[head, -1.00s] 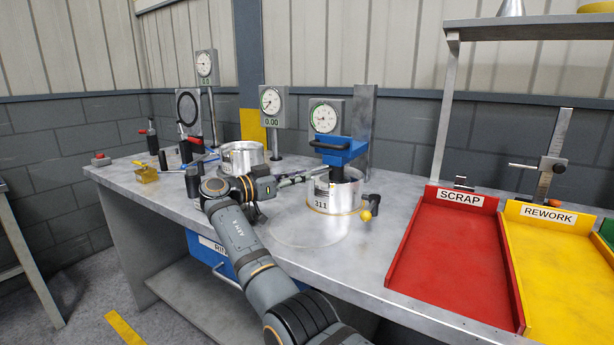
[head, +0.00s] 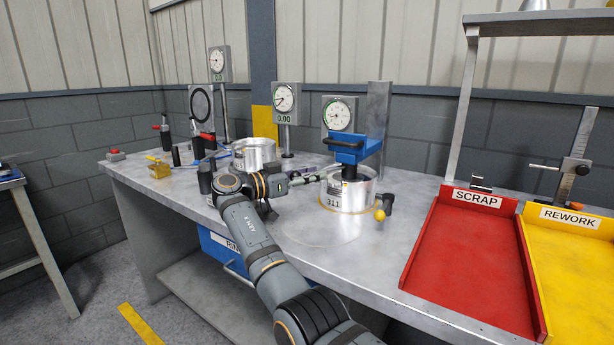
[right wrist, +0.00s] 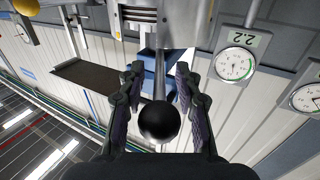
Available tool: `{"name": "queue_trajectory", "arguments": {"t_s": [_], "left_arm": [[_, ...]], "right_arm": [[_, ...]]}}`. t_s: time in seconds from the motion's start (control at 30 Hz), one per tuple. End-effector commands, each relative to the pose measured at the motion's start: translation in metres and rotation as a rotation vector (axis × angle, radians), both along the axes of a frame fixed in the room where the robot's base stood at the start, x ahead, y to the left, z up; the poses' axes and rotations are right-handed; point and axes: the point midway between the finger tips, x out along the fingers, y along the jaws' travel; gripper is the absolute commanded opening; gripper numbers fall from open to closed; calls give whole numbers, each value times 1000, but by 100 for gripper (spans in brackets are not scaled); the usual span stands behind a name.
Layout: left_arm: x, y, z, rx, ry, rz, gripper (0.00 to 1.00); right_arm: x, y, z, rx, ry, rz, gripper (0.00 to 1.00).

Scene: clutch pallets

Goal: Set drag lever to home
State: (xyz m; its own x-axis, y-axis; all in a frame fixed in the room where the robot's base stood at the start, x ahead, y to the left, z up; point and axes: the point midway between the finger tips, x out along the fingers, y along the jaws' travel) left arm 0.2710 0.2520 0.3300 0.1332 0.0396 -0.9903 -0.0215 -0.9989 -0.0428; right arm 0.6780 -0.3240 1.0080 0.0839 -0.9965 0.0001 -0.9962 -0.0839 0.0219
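A rod with a black ball end (right wrist: 158,120), which looks like the drag lever, shows in the right wrist view. My right gripper (head: 314,176) reaches in from the left of the silver drum marked 311 (head: 346,197). In the right wrist view its two fingers (right wrist: 160,105) stand apart on either side of the ball, with gaps to both. A blue carriage (head: 354,151) with a black handle (head: 326,140) sits above the drum, and the gripper is below that handle in the head view. Whether that handle is the same rod, I cannot tell. My left gripper is out of view.
A dial gauge (head: 338,115) stands behind the drum. A yellow ball knob (head: 380,215) sticks out at its right front. A second silver drum (head: 254,151) stands to the left. A red scrap tray (head: 470,262) and a yellow rework tray (head: 570,268) lie to the right.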

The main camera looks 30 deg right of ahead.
Motion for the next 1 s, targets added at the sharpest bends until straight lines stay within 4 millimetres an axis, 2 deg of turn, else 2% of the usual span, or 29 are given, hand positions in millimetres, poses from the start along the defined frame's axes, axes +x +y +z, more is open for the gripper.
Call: {"name": "queue_trajectory", "arguments": {"t_s": [0.17, 0.43, 0.7, 1.0], "left_arm": [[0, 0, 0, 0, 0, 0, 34], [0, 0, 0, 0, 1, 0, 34], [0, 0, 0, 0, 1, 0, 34], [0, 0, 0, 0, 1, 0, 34]], "right_arm": [[-1, 25, 0, 1, 0, 4, 34], [-8, 98, 1, -2, 3, 4, 34], [-9, 116, 0, 0, 2, 2, 34], [-11, 119, 0, 0, 1, 0, 34]]}}
